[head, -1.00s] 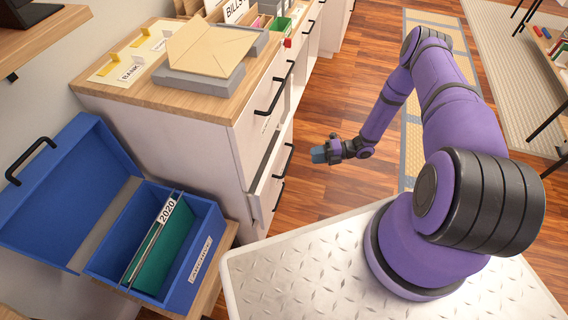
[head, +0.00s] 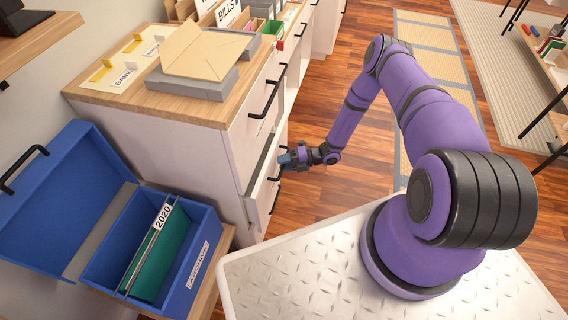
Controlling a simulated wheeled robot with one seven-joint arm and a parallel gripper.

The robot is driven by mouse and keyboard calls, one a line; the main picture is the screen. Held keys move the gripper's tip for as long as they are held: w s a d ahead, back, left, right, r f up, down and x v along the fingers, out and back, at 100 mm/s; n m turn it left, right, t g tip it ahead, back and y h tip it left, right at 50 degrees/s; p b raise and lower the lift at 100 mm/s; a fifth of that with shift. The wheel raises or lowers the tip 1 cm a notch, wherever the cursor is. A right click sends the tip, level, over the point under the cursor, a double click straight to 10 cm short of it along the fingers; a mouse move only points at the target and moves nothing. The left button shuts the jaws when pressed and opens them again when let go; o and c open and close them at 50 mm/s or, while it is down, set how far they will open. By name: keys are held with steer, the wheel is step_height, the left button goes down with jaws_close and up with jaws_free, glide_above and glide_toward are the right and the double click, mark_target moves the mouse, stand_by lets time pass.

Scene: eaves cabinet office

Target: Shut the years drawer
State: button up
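A white cabinet with a wooden top (head: 150,112) stands left of centre. A lower drawer (head: 261,193) in its front is pulled part way out, with a dark gap above its front panel and a black handle (head: 275,197) on it. I cannot read a years label on it from here. My gripper (head: 284,161) is at the upper edge of this drawer front, close to or touching it. The fingers are too small and partly hidden to show whether they are open or shut.
A blue box (head: 185,245) with its lid open and a 2020 divider stands at lower left. Folders and a grey box (head: 192,82) with an envelope lie on the cabinet top. Wooden floor (head: 320,208) is clear right of the drawer.

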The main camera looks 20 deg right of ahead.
mark_target(274, 160)
jaws_close()
steer(key=shift+a, duration=0.1)
steer(key=shift+w+a, duration=0.65)
steer(key=shift+a, duration=0.2)
steer(key=shift+w+a, duration=0.65)
steer(key=shift+a, duration=0.2)
jaws_free()
steer(key=shift+a, duration=0.1)
steer(key=v, duration=1)
steer(key=shift+d, duration=0.4)
